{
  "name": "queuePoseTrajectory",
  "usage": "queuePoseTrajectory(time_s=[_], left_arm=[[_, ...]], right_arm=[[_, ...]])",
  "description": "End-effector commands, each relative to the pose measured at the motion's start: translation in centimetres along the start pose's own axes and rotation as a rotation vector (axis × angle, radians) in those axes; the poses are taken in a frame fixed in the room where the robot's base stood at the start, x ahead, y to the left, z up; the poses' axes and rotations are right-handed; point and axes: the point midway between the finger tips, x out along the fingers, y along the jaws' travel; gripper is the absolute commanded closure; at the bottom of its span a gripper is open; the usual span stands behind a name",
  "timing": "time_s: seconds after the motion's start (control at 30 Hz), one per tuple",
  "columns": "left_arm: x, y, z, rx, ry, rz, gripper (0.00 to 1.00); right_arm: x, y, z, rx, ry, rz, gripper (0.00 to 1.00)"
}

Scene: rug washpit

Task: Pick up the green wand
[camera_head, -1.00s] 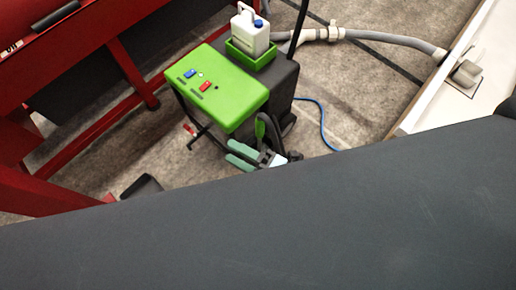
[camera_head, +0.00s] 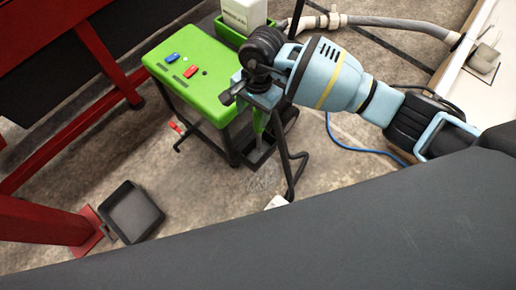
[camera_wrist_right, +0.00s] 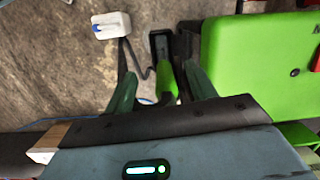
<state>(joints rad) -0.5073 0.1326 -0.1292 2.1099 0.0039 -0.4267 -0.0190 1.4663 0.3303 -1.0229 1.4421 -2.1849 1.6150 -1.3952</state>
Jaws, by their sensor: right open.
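The green wand (camera_head: 259,122) stands in a dark holder (camera_head: 258,152) at the near side of the green-topped machine. In the head view my right gripper (camera_head: 250,92) is over the wand's upper part and partly hides it. In the right wrist view the wand (camera_wrist_right: 167,84) shows between the two dark green fingers of my right gripper (camera_wrist_right: 161,72), with a gap on each side. The gripper is open. The wand's end nearest the wrist camera is hidden behind the gripper body. My left gripper is not in view.
A black tray (camera_head: 130,211) lies on the floor. A dark surface fills the foreground.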

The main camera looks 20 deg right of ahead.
Motion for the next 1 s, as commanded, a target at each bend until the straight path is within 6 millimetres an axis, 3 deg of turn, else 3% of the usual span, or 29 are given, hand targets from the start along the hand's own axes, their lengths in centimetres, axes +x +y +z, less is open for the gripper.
queuePoseTrajectory(time_s=[0.03,0.13,0.37,0.6,0.83,1.0], left_arm=[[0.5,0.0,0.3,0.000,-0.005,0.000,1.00],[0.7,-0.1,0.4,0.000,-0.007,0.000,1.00],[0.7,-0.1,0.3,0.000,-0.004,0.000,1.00],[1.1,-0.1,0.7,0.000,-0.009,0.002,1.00],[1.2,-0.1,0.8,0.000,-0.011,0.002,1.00],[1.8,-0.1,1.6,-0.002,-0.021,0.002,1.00]], right_arm=[[-0.2,-0.1,-1.4,-0.017,0.053,0.015,0.44],[-0.8,-0.2,-2.9,-0.036,0.114,0.036,0.44],[-1.0,-0.1,-3.4,-0.041,0.134,0.044,0.44],[1.3,-0.1,-3.6,-0.041,0.130,0.042,0.44],[2.1,0.0,-3.6,-0.040,0.129,0.043,0.44],[4.6,0.0,-3.9,-0.039,0.125,0.043,0.44]])
